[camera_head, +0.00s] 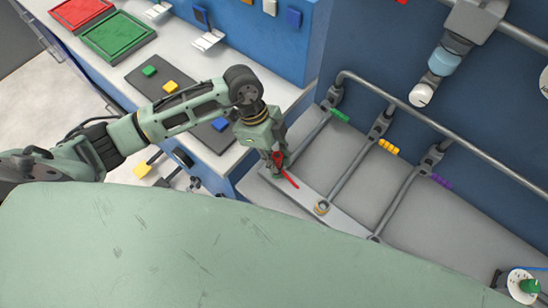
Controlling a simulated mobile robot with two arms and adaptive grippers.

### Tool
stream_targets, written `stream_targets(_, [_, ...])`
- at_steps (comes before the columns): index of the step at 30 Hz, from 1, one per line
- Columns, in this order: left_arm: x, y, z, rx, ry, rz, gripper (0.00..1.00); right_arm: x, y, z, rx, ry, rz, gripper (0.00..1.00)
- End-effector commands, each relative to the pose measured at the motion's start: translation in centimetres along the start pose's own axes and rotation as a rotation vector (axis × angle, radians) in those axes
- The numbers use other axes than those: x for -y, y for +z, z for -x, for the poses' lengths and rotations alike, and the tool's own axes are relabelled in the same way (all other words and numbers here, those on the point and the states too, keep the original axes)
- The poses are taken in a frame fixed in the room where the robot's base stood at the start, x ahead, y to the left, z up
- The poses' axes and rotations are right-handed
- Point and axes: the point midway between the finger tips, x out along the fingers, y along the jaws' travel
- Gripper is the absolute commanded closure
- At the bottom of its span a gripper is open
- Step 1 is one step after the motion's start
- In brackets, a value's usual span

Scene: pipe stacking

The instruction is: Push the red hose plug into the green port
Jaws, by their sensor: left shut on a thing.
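My left gripper (276,156) is shut on the red hose plug (288,177), a small red piece that sticks out below and to the right of the fingers. The gripper points down at the near end of the pipe with the green sleeves (340,115). The green port (276,174) lies at that end, right under the fingers, and is mostly hidden by them. I cannot tell whether the plug touches the port or sits in it. My right gripper is not in view.
A yellow port (322,207) and pipes with yellow (388,146) and purple (441,181) sleeves lie to the right on the grey bench. A long rail (440,128) runs behind them. Red (80,10) and green (118,35) trays sit on the white counter at the upper left.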

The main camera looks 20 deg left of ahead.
Motion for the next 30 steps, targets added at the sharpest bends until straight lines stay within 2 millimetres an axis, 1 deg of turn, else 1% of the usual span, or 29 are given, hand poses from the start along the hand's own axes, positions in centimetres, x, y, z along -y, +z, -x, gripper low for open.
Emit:
stream_targets(5, [0.0, 0.0, -0.1, 0.000, 0.000, 0.000, 1.00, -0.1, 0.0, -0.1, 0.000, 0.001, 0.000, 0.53])
stream_targets(26, [0.2, 0.7, -1.8, 0.001, 0.001, 0.001, 1.00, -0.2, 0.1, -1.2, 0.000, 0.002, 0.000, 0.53])
stream_targets(30, [0.2, 0.6, -1.7, 0.000, 0.000, 0.000, 1.00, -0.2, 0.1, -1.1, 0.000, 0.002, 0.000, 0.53])
